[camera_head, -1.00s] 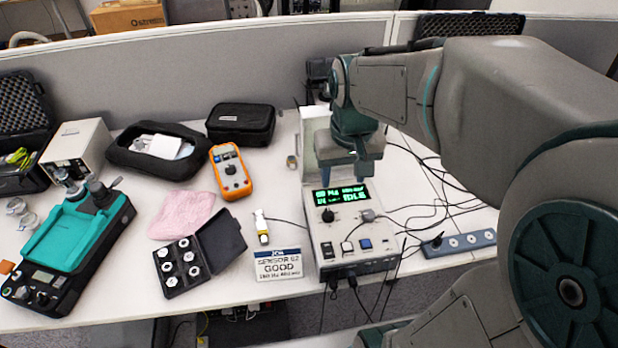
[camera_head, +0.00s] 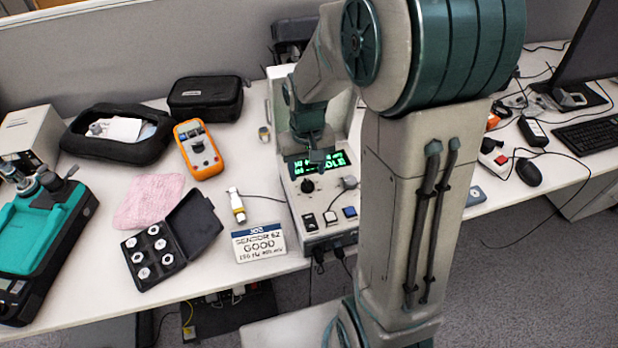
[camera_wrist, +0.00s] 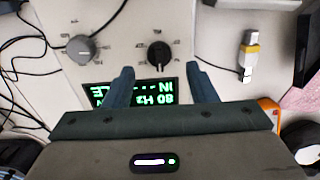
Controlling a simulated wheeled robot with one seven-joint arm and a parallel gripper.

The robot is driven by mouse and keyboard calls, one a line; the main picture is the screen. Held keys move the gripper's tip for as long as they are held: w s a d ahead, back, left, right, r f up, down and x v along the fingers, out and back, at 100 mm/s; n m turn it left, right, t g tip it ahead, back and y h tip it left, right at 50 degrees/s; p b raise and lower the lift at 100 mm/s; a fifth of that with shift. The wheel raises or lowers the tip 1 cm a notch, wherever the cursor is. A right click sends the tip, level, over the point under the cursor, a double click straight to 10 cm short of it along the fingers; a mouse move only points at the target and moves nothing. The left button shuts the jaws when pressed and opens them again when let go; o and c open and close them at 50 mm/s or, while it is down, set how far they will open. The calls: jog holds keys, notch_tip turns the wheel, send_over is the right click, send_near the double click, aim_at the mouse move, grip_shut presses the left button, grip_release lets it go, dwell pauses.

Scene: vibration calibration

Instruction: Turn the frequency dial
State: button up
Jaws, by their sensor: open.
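The calibrator box stands at the table's front edge, its green-lit display (camera_head: 330,163) reading "80 Hz" in part in the wrist view (camera_wrist: 160,98). Below the display are a black dial (camera_head: 308,185) and a grey dial (camera_head: 349,182). The wrist view, upside down, also shows the black dial (camera_wrist: 158,55) and the grey dial (camera_wrist: 81,48); their labels are unreadable. My gripper (camera_wrist: 162,82) is open and empty. Its fingers show over the display, to either side of the black dial's line, with no clear contact. In the head view my gripper (camera_head: 312,158) covers part of the display.
A sensor (camera_head: 237,204) with a cable and a "GOOD" card (camera_head: 259,243) lie left of the box. An open black case (camera_head: 172,240), a pink cloth (camera_head: 149,200) and an orange multimeter (camera_head: 198,149) lie farther left. Black cables run beside the grey dial.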

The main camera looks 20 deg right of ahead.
aim_at(308, 181)
jog(key=shift+f, duration=2.05)
jog(key=c, duration=1)
jog(key=shift+d, duration=0.15)
